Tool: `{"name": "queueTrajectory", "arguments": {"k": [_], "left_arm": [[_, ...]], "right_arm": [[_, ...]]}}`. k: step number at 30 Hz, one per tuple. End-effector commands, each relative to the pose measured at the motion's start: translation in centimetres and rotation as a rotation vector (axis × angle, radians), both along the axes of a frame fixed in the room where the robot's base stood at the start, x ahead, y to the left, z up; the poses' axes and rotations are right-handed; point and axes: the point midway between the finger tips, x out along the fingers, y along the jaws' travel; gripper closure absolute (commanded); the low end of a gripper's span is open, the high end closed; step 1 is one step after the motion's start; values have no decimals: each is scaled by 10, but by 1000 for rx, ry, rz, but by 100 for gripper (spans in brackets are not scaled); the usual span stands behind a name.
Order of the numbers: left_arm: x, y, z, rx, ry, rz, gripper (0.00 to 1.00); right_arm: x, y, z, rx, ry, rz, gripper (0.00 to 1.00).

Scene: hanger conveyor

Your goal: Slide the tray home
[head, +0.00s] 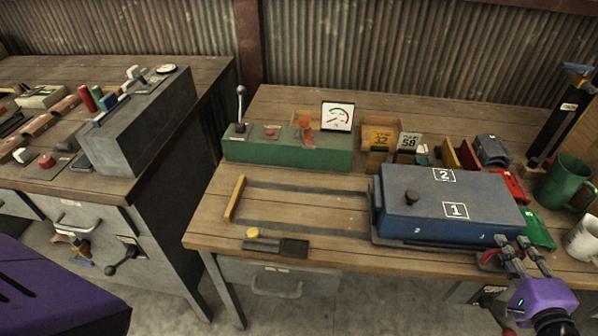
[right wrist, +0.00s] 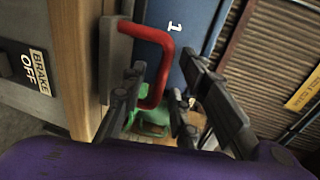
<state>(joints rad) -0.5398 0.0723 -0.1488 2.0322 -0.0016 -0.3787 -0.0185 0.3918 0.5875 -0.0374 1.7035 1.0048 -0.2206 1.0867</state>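The blue tray (head: 480,187), a box-like block marked 1 and 2 with a dark knob on top, sits at the right end of two dark rails (head: 310,232) on the bench. A yellow bar (head: 235,198) lies across the rails' left end. A red handle (right wrist: 160,70) is at the tray's front right corner. My right gripper (head: 512,242) is at this corner. In the right wrist view its fingers (right wrist: 163,72) are apart, with the handle bar showing between them; contact cannot be told. My left gripper is out of view.
A green control box (head: 285,153) with a lever and a gauge stand behind the rails. A yellow knob (head: 253,233) is at the front edge. Green (head: 565,180) and white mugs (head: 583,238) stand at right. The rails left of the tray are clear.

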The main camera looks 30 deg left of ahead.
Motion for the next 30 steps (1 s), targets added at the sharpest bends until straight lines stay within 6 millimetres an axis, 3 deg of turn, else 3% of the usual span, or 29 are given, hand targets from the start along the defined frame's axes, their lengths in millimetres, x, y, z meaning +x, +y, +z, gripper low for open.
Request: {"name": "queueTrajectory", "arguments": {"k": [18,30], "left_arm": [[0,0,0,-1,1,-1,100],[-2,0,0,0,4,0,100]], "right_arm": [[-100,-34,20,-3,1,-1,72],[-110,-37,23,-1,0,-1,72]]}}
